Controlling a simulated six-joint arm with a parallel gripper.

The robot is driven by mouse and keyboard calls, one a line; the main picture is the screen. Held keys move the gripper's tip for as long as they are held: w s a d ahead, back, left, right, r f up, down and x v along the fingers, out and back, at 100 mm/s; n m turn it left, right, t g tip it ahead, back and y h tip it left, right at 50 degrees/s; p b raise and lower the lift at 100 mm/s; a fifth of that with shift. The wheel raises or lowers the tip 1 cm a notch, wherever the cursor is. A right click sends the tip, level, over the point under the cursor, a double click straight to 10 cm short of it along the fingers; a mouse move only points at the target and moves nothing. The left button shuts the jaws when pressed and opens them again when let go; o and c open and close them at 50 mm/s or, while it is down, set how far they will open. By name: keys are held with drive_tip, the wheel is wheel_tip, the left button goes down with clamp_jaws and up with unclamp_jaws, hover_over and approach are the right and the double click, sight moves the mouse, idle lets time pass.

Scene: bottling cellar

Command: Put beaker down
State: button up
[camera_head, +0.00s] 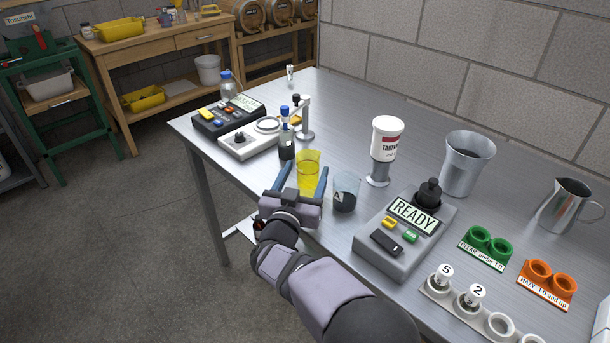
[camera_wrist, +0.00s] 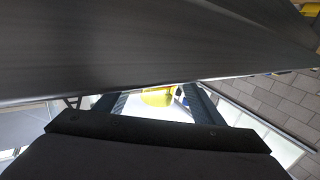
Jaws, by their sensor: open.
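A yellow beaker (camera_head: 308,168) appears to stand upright on the steel table near its front edge. My gripper (camera_head: 302,182) is open, with one blue finger on each side of the beaker's lower part. I cannot tell whether either finger touches it. The gripper body hides the beaker's base. In the wrist view, yellow (camera_wrist: 158,97) shows between the two dark fingers. A clear beaker with dark liquid (camera_head: 345,194), marked A, stands just right of the gripper.
A grey meter reading READY (camera_head: 405,240) sits to the right. A white-topped tub (camera_head: 387,138) and steel cup (camera_head: 467,165) stand behind. A dark surface (camera_wrist: 150,45) fills the wrist view's top.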

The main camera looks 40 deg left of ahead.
sight(305, 168)
drive_tip(key=shift+o, duration=0.5)
drive_tip(key=v, duration=0.7)
drive_tip(key=shift+s, duration=0.15)
drive_tip(key=shift+r, duration=0.1)
drive_tip(key=w+r+p, duration=0.1)
drive_tip(key=p, duration=0.1)
drive_tip(key=w+a+r+p, duration=0.1)
drive_tip(key=p, duration=0.1)
drive_tip(key=shift+w+r, duration=0.15)
drive_tip(key=shift+r, duration=0.05)
drive_tip(key=shift+w+a+f, duration=0.15)
drive_tip(key=shift+f+p+x, duration=0.2)
drive_tip(key=shift+p+x, duration=0.55)
drive_tip(key=shift+x, duration=2.75)
drive_tip(key=c, duration=1.2)
drive_tip(key=shift+r, duration=0.15)
drive_tip(key=shift+c, duration=0.2)
